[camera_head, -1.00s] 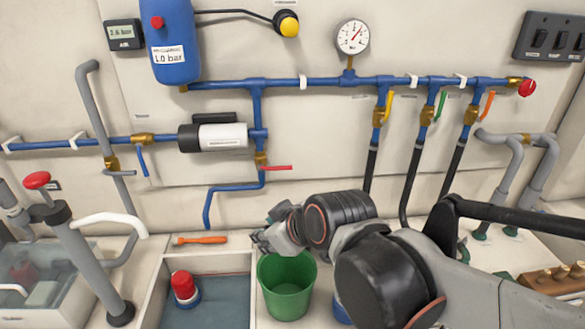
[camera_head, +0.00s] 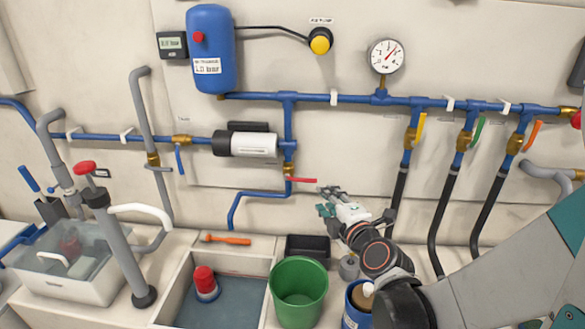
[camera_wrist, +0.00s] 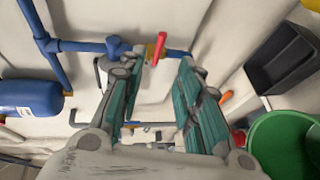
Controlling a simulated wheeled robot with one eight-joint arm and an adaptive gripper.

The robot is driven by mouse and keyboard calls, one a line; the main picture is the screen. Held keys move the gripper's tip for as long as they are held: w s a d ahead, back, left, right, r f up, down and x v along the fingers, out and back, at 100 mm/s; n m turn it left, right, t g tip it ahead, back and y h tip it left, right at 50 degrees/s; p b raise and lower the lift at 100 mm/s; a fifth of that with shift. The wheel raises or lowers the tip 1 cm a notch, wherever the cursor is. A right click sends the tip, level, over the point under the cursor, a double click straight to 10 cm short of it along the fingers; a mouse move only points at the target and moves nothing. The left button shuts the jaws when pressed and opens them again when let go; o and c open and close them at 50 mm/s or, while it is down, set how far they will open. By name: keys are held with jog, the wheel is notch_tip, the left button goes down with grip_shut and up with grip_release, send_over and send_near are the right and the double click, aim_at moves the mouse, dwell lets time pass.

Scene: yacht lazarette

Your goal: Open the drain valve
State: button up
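The drain valve appears to be the brass valve (camera_head: 289,186) with a red lever (camera_head: 302,180), on the blue pipe below the pump. The lever lies horizontal, pointing right, across the downward pipe. The blue drain pipe (camera_head: 240,198) bends left and down from it. My gripper (camera_head: 326,200) is just right of and below the lever tip, apart from it. In the wrist view the gripper (camera_wrist: 159,62) is open and empty, and the red lever (camera_wrist: 158,50) shows beyond and between the fingertips. The exact gap in depth cannot be told.
A green bucket (camera_head: 298,266) and black tray (camera_head: 308,246) stand below my gripper. A sink (camera_head: 240,262) holds a red-capped item (camera_head: 205,282). An orange screwdriver (camera_head: 226,239) lies behind it. Yellow, green and orange levers (camera_head: 534,134) sit at right. The pump (camera_head: 246,143) is up left.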

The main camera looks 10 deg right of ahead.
aim_at(310, 181)
jog(key=w+b, duration=0.1)
jog(key=w, duration=0.3)
jog(key=w+a+f+b, duration=0.1)
jog(key=w, duration=0.4)
jog(key=w+f+b, duration=0.1)
jog(key=w, duration=0.3)
jog(key=shift+w+a+f, duration=0.15)
jog(key=shift+f, duration=0.1)
jog(key=shift+c, duration=0.6)
grip_shut()
